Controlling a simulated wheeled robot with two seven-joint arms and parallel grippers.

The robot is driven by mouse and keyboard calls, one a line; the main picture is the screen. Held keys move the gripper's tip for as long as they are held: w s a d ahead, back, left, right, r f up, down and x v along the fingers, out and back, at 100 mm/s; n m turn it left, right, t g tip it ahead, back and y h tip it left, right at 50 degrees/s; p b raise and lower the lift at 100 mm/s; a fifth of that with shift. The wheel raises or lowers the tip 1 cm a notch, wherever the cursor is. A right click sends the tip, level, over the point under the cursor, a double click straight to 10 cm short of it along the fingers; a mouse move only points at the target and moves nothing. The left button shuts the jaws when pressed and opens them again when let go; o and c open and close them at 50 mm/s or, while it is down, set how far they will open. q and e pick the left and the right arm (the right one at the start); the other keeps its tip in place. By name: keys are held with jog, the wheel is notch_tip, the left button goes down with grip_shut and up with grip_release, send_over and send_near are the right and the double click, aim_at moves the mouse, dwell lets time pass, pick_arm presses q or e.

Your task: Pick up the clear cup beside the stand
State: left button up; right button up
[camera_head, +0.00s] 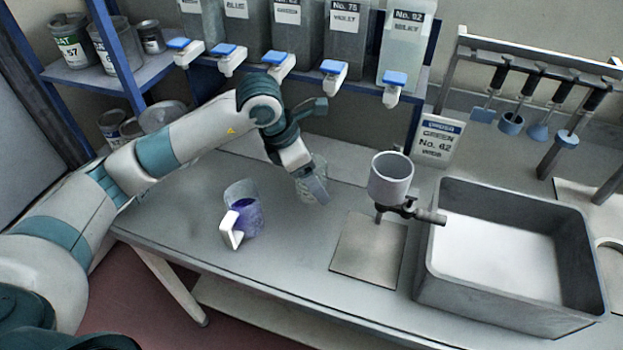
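The clear cup (320,168) stands on the grey table, left of the stand, and is partly hidden behind my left gripper. The stand has a flat square plate (368,252) and a grey funnel-like vessel (391,182) with a dark valve above it. My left gripper (316,192) points down at the clear cup, its fingers overlapping the cup in the picture. I cannot tell whether the fingers touch it or how far apart they are. My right gripper is not in view.
A clear jug (246,216) with purple content and a white handle stands left of the cup. A deep grey basin (505,250) is on the right. Dispensers with blue-topped taps (334,72) hang behind. A sign (440,137) stands behind the stand. The front table strip is clear.

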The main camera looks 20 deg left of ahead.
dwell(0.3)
pick_arm(q)
jog(key=c, duration=1.1)
jog(key=shift+c, duration=0.2)
